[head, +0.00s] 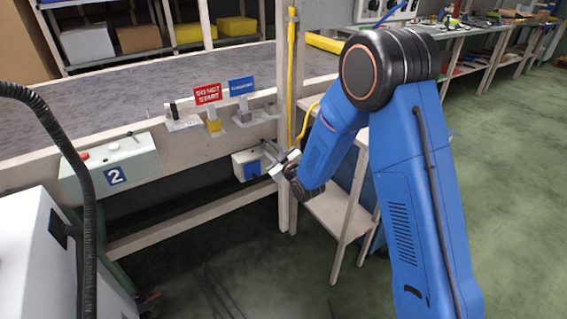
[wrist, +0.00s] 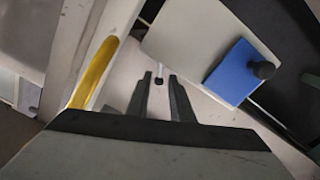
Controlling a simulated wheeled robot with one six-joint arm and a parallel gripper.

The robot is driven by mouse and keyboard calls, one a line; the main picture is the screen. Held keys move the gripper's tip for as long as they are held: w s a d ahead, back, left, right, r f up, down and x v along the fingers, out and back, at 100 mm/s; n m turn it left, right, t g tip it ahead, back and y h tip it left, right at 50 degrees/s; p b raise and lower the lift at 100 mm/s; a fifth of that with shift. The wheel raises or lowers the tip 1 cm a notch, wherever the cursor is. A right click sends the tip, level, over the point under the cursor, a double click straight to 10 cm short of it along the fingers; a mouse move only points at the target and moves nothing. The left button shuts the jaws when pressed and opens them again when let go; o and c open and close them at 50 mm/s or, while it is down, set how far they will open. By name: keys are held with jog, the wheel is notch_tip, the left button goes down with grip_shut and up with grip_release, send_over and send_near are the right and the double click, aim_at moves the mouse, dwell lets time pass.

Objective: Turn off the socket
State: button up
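The socket is a pale box (head: 240,157) with a blue cover (head: 251,170), mounted on the conveyor's side near a post. In the wrist view the box (wrist: 180,38) fills the upper middle, and its blue cover (wrist: 238,72) carries a black knob. A small pale stem with a dark tip (wrist: 159,80) shows just below the box's edge. My gripper (head: 271,151) is close beside the box's right side. In the wrist view my gripper (wrist: 159,80) has its fingers apart, one on each side of the stem. Whether they touch it I cannot tell.
A yellow cable (head: 291,85) runs down the post (head: 283,200) right beside my gripper. A control box marked 2 (head: 115,165) sits left of the socket. Red and blue signs (head: 208,94) stand on the conveyor edge. A shelf stand (head: 335,215) is at the right.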

jog(key=v, duration=1.5)
